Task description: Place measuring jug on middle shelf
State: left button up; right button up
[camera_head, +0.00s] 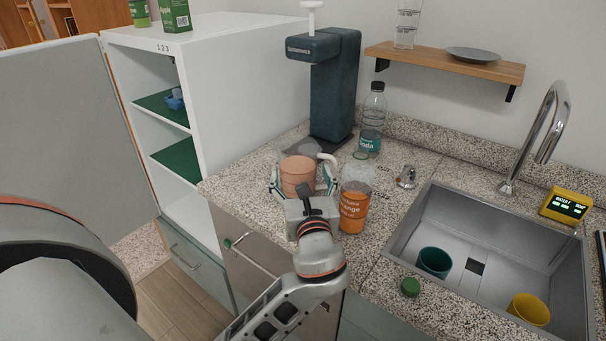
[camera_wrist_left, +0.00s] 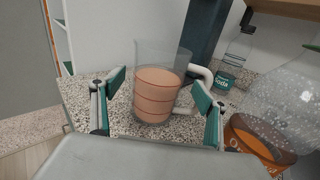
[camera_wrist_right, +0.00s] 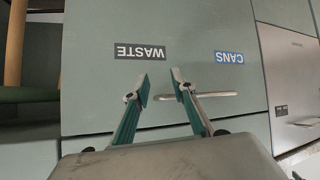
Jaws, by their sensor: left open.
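The measuring jug (camera_head: 298,177) is clear with pinkish-orange contents and a pale handle on its right. It stands upright on the speckled counter; it also shows in the left wrist view (camera_wrist_left: 157,95). My left gripper (camera_head: 305,186) is open, its fingers on either side of the jug, with visible gaps in the left wrist view. The white open cabinet at left has an upper green-lined shelf (camera_head: 160,108), a lower green-lined shelf (camera_head: 179,158) that is empty where visible, and a white bottom. My right gripper (camera_wrist_right: 161,86) is open and empty before the drawer fronts.
An orange-labelled bottle (camera_head: 353,208) stands close right of the jug, with a soda bottle (camera_head: 371,122) behind. A dark blue machine (camera_head: 335,90) stands behind the jug. A blue item (camera_head: 175,100) sits on the upper shelf. The sink (camera_head: 450,235) holds two cups.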

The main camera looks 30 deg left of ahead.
aim_at(296, 149)
pick_arm(q)
jog(key=shift+x, duration=3.15)
jog(key=c, duration=1.5)
jog(key=shift+r, duration=0.1)
jog(key=shift+c, duration=1.3)
jog(key=shift+r, duration=0.1)
